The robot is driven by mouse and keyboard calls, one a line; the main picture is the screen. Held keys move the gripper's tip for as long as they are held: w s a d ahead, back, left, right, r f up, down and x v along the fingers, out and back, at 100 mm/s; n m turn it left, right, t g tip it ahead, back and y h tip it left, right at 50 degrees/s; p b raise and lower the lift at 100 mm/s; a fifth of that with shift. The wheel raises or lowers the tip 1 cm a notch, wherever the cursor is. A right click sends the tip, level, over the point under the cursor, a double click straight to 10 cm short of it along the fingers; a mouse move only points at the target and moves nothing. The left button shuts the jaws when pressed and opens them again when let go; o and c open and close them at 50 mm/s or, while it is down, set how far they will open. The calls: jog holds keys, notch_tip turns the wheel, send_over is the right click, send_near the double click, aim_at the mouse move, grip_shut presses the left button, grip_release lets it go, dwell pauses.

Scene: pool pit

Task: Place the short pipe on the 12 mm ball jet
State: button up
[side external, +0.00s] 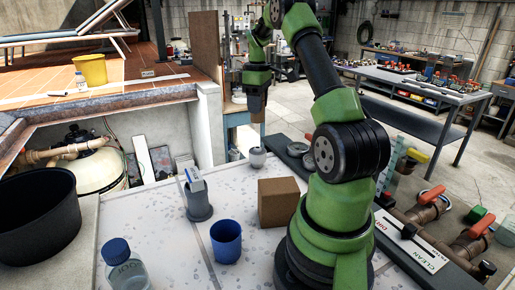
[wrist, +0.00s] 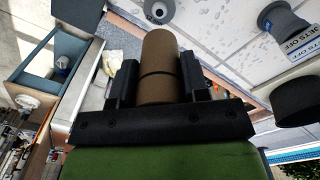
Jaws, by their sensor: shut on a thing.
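My gripper (side external: 257,104) hangs above the far part of the pale speckled deck. In the wrist view my gripper (wrist: 160,88) is shut on the short pipe (wrist: 160,52), a brown cylinder with a dark ring, which sticks out beyond the fingertips. In the side view the pipe (side external: 257,117) shows as a small brown piece below the gripper. A rounded whitish-grey fitting (side external: 257,157), which looks like the ball jet, sits on the deck below the pipe, apart from it. In the wrist view this jet (wrist: 158,9) shows just past the pipe's end.
A grey fitting (side external: 199,206) with a "JETS OFF" tag, a cardboard box (side external: 279,203), a blue cup (side external: 226,242) and a blue-capped jar (side external: 124,268) stand on the deck (side external: 165,222). Pipes with red-handled valves (side external: 432,197) lie at right.

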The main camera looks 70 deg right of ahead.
notch_tip(320, 180, down, 10)
jog(key=shift+r, duration=0.25)
jog(key=shift+f, duration=0.1)
jog(key=o, duration=0.9)
jog(key=shift+o, duration=0.2)
